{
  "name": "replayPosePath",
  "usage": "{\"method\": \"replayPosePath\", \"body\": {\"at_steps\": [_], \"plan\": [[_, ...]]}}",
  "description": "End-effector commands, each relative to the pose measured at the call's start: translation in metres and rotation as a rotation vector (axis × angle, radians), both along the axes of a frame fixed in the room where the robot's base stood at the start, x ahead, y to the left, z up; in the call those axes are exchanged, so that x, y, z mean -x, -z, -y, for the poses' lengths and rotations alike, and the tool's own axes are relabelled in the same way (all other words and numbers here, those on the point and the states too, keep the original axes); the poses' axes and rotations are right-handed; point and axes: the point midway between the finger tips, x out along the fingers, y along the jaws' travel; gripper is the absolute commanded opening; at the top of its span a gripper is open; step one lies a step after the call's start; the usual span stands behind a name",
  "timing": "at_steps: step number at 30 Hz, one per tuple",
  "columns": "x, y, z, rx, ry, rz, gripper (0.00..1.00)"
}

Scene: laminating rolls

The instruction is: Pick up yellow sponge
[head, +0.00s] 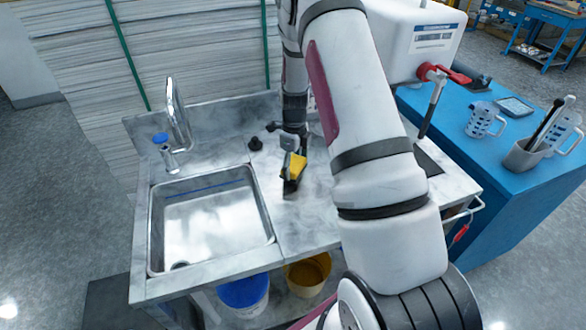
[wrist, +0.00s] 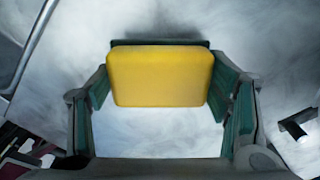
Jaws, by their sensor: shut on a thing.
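The yellow sponge (wrist: 160,76) sits between the two green-padded fingers of my gripper (wrist: 163,95) in the wrist view, with a dark green layer showing along its far edge. The fingers are shut on it from both sides. In the head view the sponge (head: 294,166) shows as a small yellow piece at the end of my gripper (head: 292,172), over the metal counter right of the sink. Part of it is hidden by the gripper. I cannot tell whether it touches the counter.
The sink basin (head: 212,222) and its faucet (head: 178,115) are left of my gripper. A white container with a red tap (head: 418,40) stands at right. Blue (head: 243,291) and yellow (head: 307,274) buckets are below the counter.

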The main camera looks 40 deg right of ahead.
Motion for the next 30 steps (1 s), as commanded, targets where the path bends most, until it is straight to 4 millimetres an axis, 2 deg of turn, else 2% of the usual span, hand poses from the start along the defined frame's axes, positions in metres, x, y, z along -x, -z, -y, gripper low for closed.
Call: {"method": "replayPosePath", "body": {"at_steps": [3,15,21,25,30], "plan": [[-0.001,-0.017,-0.001,0.001,-0.001,0.003,0.39],[0.097,-0.024,-0.029,-0.002,0.001,-0.001,0.39],[0.133,-0.027,-0.039,-0.001,0.001,0.000,0.39],[0.147,-0.029,-0.043,0.000,0.001,0.001,0.39],[0.154,-0.029,-0.044,0.000,0.000,0.000,0.39]]}}
